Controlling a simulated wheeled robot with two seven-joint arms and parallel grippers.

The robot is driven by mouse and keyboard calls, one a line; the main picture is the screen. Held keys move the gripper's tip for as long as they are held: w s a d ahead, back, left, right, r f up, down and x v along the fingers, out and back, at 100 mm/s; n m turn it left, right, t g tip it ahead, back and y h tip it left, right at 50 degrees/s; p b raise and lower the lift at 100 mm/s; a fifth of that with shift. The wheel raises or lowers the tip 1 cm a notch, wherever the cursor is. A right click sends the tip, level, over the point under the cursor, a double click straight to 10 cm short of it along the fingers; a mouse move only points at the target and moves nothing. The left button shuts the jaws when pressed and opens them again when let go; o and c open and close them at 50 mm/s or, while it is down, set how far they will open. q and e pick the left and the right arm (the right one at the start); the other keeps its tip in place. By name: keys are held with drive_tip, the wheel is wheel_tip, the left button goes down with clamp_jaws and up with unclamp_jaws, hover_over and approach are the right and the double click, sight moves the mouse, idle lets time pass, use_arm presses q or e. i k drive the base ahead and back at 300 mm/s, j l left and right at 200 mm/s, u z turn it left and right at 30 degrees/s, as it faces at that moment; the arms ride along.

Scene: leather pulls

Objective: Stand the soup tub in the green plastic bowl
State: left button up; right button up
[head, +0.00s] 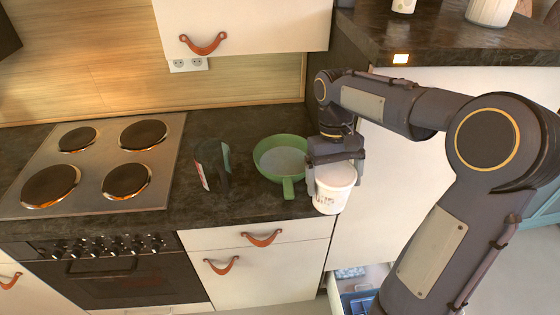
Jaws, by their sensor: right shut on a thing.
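The soup tub (333,189) is a white tub with faint print on its side. My right gripper (335,168) is shut on it from above, with a finger on each side near the rim. The tub looks upright, in front of and to the right of the bowl. Whether it touches the counter edge I cannot tell. The green plastic bowl (264,147) stands on the dark counter, with a handle (288,188) pointing towards the front edge. Its pale inside looks empty. My left gripper is not in view.
A dark item with a red and white side (213,165) stands left of the bowl. A hob (103,163) with several plates lies further left. A raised dark shelf (450,35) bears white containers at the upper right. An open drawer (355,290) is below.

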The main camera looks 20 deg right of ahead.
sight(285, 167)
drive_tip(key=i, duration=0.85)
